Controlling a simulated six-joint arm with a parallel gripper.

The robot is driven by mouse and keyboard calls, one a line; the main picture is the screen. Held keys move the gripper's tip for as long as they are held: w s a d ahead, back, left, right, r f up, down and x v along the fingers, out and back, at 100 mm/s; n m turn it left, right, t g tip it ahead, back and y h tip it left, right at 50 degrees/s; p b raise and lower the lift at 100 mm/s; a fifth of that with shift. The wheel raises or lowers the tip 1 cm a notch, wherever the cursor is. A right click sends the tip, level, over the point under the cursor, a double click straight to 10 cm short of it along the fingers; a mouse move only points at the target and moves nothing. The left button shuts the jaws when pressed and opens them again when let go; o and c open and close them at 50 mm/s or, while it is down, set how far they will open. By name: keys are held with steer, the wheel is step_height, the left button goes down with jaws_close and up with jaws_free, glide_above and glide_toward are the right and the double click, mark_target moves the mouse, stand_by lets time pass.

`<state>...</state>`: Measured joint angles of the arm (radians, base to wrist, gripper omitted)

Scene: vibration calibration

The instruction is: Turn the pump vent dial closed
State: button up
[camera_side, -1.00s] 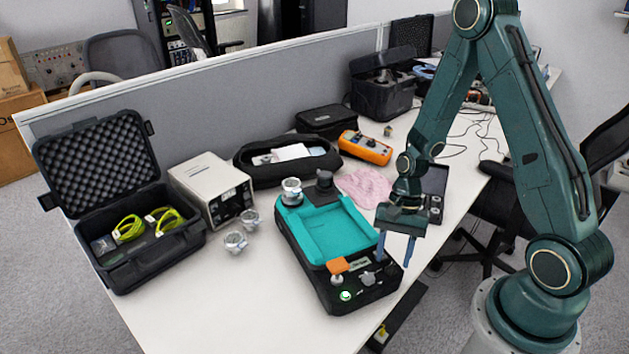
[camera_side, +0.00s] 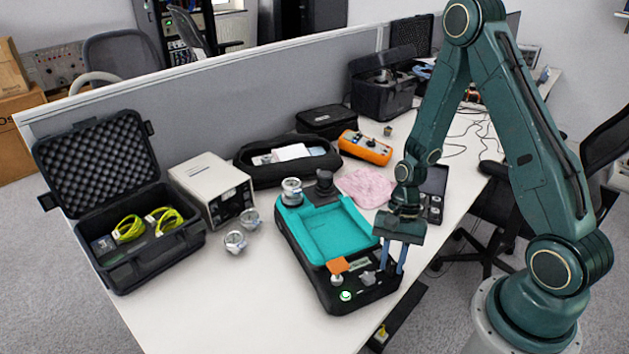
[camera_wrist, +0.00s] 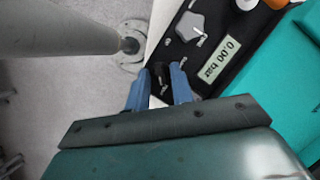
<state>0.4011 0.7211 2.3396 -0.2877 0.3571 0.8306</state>
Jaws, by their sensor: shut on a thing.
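The pump (camera_side: 325,285) is a black case with a teal top on the table, its control panel facing the front. My gripper (camera_side: 391,269) points down at the panel's right end. In the wrist view its two blue fingers (camera_wrist: 160,80) stand on either side of the small black vent dial (camera_wrist: 161,73) and are shut on it. The fingers mostly hide the dial in the side view. Small white marks beside the dial are too small to read. The panel's display (camera_wrist: 222,62) reads 0.00 bar.
A pink cloth (camera_side: 364,188) and an open dark case (camera_side: 434,190) lie behind. The table's right edge is near.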

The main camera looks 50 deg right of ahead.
steer(key=shift+n, duration=0.5)
steer(key=n+g+h, duration=0.1)
steer(key=n, duration=0.2)
steer(key=shift+w+a, duration=0.1)
steer(key=shift+w, duration=0.05)
steer(key=n, duration=0.2)
steer(key=n+g+h, duration=0.1)
steer(key=n, duration=0.2)
steer(key=shift+w+a+h, duration=0.15)
steer(key=shift+h, duration=0.15)
steer(key=n, duration=0.2)
steer(key=n+h, duration=0.1)
steer(key=n, duration=0.1)
steer(key=shift+a+g+h, duration=0.2)
steer(key=shift+g+h, duration=0.1)
jaws_close()
steer(key=n, duration=0.2)
steer(key=n+h, duration=0.1)
steer(key=n, duration=0.1)
steer(key=shift+a+n+h, duration=0.15)
steer(key=shift+n+h, duration=0.15)
steer(key=shift+n, duration=0.1)
steer(key=o, duration=0.9)
jaws_free()
steer(key=shift+o, duration=0.2)
